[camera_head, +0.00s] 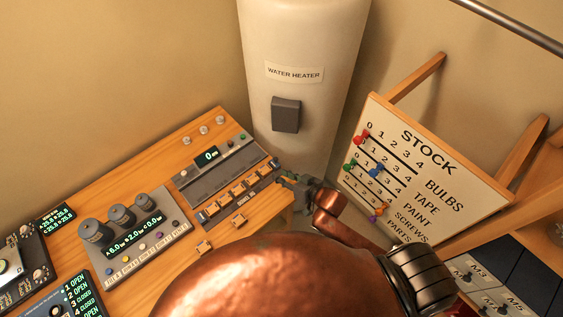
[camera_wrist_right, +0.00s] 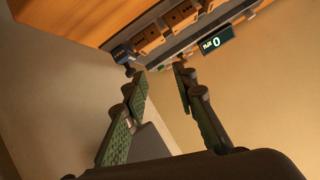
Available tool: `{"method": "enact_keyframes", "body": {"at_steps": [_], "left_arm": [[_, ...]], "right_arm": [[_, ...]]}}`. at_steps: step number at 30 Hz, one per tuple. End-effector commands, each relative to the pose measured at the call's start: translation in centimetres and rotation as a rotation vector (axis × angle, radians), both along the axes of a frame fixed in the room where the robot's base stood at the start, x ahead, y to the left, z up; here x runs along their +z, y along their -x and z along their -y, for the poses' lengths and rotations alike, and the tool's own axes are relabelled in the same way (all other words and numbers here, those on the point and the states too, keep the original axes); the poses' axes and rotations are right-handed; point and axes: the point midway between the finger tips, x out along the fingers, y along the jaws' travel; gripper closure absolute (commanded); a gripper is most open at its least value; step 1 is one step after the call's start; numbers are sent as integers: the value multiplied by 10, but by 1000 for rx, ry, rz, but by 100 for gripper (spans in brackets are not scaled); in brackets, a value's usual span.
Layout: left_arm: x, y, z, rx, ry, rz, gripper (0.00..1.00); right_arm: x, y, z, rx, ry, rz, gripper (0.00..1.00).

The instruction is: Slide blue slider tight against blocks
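The grey gauge device (camera_head: 188,184) on the wooden bench has a rail with a row of several wooden blocks (camera_head: 237,192) and a small display reading 0. The blue slider (camera_head: 275,163) sits at the right end of that rail. It also shows in the right wrist view (camera_wrist_right: 122,54), beyond the left fingertip, with the blocks (camera_wrist_right: 148,37) beside it. I cannot tell whether slider and blocks touch. My right gripper (camera_head: 292,181) is just right of the slider, at the bench's end. Its fingers (camera_wrist_right: 160,72) are apart with nothing between them. My left gripper is out of view.
The water heater (camera_head: 302,60) rises behind the bench end. The STOCK pegboard (camera_head: 425,165) stands right of my gripper.

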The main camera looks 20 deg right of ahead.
Motion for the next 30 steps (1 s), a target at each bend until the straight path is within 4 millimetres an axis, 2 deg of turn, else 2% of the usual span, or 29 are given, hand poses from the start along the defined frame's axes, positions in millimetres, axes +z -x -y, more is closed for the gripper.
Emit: {"method": "enact_keyframes", "body": {"at_steps": [1,4,10,12,16,20,30], "left_arm": [[-15,1,0,0,0,-2,60],[-31,2,0,0,-1,-4,60],[-52,4,0,0,0,-8,60],[-56,5,0,0,0,-8,60],[-58,5,0,0,0,-9,60],[-56,5,0,0,0,-8,60],[-51,4,0,0,0,-8,60]], "right_arm": [[-22,-2,9,-43,-121,-13,79],[-40,-6,26,-128,-407,-30,86],[-52,-7,69,-241,-882,-53,100],[-51,-6,81,-257,-982,-55,100],[-48,-7,91,-269,-1077,-56,100],[-46,-17,87,-269,-1091,-55,100],[-49,-71,62,-269,-1087,-55,100]]}}
